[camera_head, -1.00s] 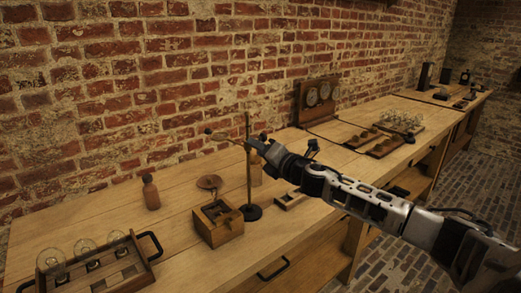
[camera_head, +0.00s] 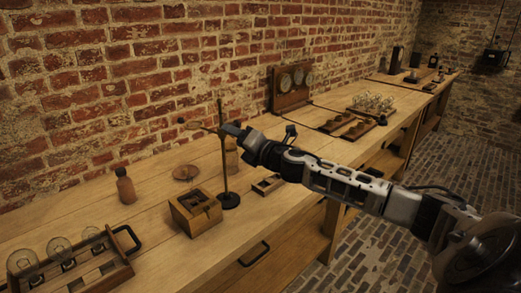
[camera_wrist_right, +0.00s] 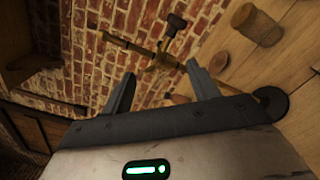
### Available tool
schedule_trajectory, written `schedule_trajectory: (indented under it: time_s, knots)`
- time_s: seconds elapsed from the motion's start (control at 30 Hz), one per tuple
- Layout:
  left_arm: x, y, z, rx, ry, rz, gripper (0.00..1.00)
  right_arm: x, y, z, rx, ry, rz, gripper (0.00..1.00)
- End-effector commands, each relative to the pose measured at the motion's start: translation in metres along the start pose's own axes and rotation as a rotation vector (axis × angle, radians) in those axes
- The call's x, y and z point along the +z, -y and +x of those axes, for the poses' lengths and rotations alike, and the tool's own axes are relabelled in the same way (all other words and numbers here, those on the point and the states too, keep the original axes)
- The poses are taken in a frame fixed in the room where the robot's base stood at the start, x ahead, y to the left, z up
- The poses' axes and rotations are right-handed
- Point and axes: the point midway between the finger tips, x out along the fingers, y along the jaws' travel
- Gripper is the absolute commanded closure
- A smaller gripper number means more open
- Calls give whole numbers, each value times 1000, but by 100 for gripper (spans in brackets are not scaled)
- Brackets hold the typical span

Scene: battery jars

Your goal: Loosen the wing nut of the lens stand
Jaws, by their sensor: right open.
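The lens stand is a thin upright brass rod (camera_head: 223,165) on a round dark base (camera_head: 229,201), with a cross-arm reaching left to a dark knob (camera_head: 181,120). My right gripper (camera_head: 228,131) is at the upper part of the rod, coming from the right. In the right wrist view the open fingers (camera_wrist_right: 160,82) are on either side of the line to the brass clamp (camera_wrist_right: 164,61), with nothing visibly gripped. A dark knob (camera_wrist_right: 176,23) shows beyond the clamp. I cannot make out which part is the wing nut. My left gripper is out of view.
A wooden box (camera_head: 194,211), a brown bottle (camera_head: 125,186) and a round wooden disc (camera_head: 186,173) stand near the base. A tray (camera_head: 112,272) of glass bulbs is at front left. A gauge board (camera_head: 291,90) leans by the brick wall.

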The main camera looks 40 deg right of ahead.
Motion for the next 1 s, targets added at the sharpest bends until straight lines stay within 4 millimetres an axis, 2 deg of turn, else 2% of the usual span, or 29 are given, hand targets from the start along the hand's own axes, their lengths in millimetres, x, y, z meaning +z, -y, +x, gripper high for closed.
schedule_trajectory:
  time_s: [0.2,0.4,0.7,1.0]
  knots:
    - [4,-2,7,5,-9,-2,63,-4,4,-37,-2,-6,-4,40]
    - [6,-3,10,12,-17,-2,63,-4,4,-65,-2,-7,-3,40]
    - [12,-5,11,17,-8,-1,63,-3,2,-95,-2,-7,-3,40]
    - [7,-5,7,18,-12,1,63,-2,0,-125,-1,-6,3,40]
